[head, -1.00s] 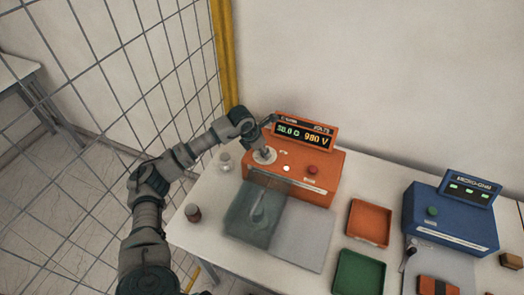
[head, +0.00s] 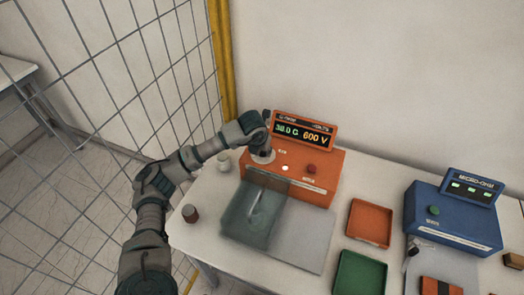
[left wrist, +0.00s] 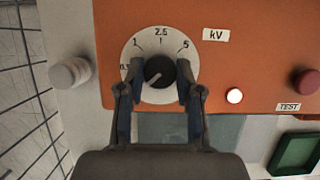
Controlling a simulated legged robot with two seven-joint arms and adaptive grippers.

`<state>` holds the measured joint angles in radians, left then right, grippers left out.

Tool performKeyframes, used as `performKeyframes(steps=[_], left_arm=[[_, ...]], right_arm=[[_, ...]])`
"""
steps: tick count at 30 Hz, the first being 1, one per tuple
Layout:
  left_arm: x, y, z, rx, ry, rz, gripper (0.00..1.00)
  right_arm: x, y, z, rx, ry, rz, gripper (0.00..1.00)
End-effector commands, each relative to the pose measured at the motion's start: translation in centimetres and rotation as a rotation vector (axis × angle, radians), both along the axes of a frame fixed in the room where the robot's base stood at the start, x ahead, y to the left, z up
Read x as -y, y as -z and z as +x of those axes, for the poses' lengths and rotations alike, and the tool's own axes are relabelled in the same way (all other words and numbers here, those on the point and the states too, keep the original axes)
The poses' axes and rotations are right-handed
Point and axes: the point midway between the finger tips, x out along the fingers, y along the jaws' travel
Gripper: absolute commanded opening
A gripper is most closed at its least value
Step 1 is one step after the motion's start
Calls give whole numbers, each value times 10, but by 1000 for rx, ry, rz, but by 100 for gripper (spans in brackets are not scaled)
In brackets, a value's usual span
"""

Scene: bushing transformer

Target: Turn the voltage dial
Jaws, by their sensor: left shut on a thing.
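The voltage dial is a black knob (left wrist: 160,72) on a round white scale plate marked 1, 2.5 and 5, with a kV label beside it. The plate (head: 262,157) also shows in the head view on the orange tester (head: 318,185). My left gripper (left wrist: 157,88) is shut on the knob, one finger on each side. The knob's white line points to the lower left, and the mark there is partly hidden. The tester's display (head: 303,132) reads 600 V. My right gripper is not in view.
A clear cover (head: 254,217) stands at the tester's front. A red button (left wrist: 306,81) and a white lamp (left wrist: 235,96) sit right of the dial. Orange (head: 370,223) and green (head: 361,274) trays and a blue device (head: 450,222) lie further right. A wire fence (head: 110,80) borders the left.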

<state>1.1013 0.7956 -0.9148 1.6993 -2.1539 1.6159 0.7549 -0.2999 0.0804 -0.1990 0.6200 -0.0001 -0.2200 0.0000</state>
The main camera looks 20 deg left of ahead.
Motion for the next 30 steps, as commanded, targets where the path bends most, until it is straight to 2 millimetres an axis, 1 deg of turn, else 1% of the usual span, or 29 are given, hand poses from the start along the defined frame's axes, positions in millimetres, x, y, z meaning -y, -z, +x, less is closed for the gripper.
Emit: performKeyframes(steps=[1, 13, 14, 15, 16, 23, 26, 30], left_arm=[[-1, -5, 3, 16, -9, -1, 0], [-2, -5, 3, 17, -13, -1, 0], [-2, -5, 4, 17, -13, -1, 42], [-2, -5, 3, 16, -13, -1, 52], [-2, -5, 3, 15, -12, -1, 60], [-1, -3, 1, 8, -11, 0, 60], [-1, -4, -1, 8, -9, 0, 60], [0, -18, -5, 8, -9, 0, 60]], right_arm=[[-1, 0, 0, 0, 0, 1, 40], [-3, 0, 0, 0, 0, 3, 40], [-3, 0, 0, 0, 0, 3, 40], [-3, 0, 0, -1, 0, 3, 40], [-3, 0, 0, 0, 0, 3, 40], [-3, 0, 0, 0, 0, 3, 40], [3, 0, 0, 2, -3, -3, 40], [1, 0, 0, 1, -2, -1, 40]])
